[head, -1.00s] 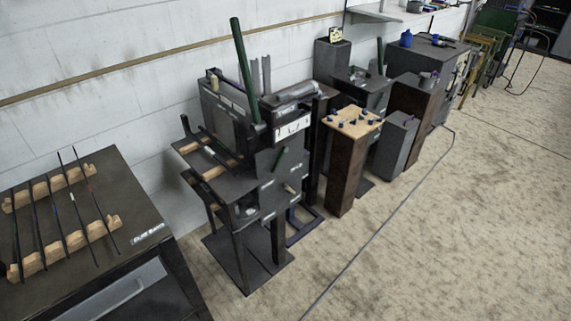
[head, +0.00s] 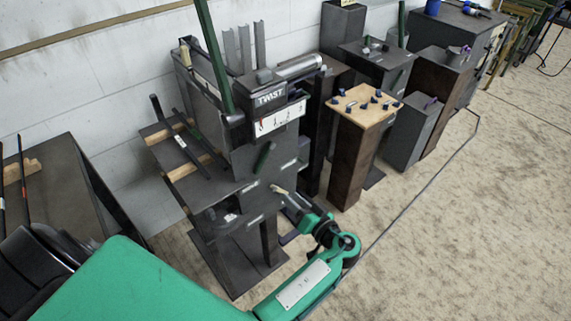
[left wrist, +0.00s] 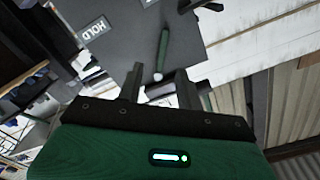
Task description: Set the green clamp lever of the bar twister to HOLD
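The bar twister (head: 245,185) is a dark grey machine with a TWIST sign on top. A short dark green lever (head: 263,157) stands tilted on its front panel; I take it for the clamp lever. In the left wrist view a green lever (left wrist: 163,48) stands out from the panel, with a white HOLD label (left wrist: 96,28) to its left. My left gripper (head: 284,193) is just below and right of the short lever in the head view. In the left wrist view its fingers (left wrist: 158,88) are apart, with the lever's near end just past the gap; contact is unclear.
A long green lever (head: 212,55) rises from the twister's top. Dark bars (head: 182,142) lie over wooden blocks on its side shelf. A brown pedestal with a light wooden top (head: 365,105) stands to the right. Open floor (head: 470,220) lies at the right.

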